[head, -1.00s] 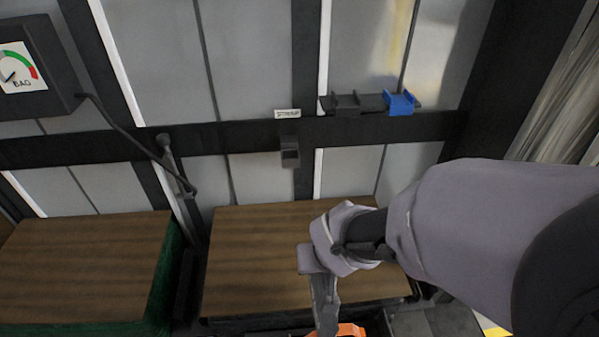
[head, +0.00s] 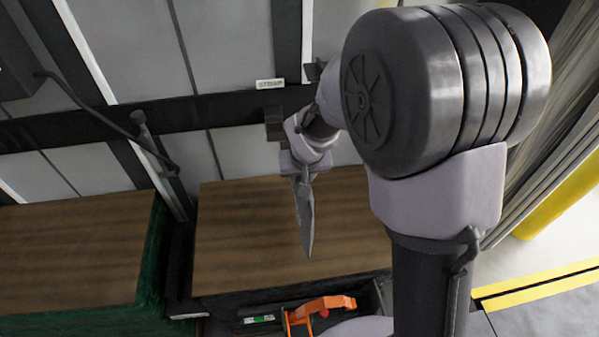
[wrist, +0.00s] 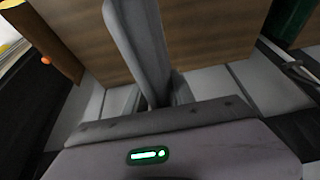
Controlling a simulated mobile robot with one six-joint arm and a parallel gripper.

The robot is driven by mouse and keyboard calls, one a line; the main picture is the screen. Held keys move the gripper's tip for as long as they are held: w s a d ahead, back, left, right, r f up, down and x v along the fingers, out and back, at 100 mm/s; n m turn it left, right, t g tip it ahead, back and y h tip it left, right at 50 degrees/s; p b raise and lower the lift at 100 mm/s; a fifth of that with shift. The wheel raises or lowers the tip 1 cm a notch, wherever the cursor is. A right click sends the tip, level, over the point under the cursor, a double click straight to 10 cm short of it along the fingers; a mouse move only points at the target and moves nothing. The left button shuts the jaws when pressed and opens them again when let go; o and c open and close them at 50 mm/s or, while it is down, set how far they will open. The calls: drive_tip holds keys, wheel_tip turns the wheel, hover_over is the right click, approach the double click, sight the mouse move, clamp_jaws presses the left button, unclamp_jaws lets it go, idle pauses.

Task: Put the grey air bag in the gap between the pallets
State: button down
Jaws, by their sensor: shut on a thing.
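The grey air bag (head: 306,222) hangs from my gripper (head: 302,170) in the head view as a narrow, pointed flat shape. It is in front of the right pallet load's brown top (head: 245,235). In the wrist view the bag (wrist: 140,40) is a long grey slab stretching away from my gripper's body (wrist: 170,155). My gripper is shut on it; the fingertips are not clear. The gap (head: 180,255) is the dark strip between the right load and the green-sided left load (head: 75,255). The bag is to the right of the gap, apart from it.
A hose (head: 85,105) runs from a box at the far left to an upright nozzle (head: 150,145) above the gap. A strap label (head: 270,84) is on the dark wall rail. An orange tool (head: 320,306) lies in a tray at the front. Yellow floor lines are at right.

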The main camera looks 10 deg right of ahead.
wheel_tip(320, 180, down, 2)
drive_tip(key=shift+f, duration=0.1)
drive_tip(key=shift+f+b, duration=0.2)
drive_tip(key=shift+b, duration=0.2)
drive_tip(key=c, duration=1)
unclamp_jaws()
drive_tip(key=shift+c, duration=0.2)
drive_tip(key=shift+r, duration=0.1)
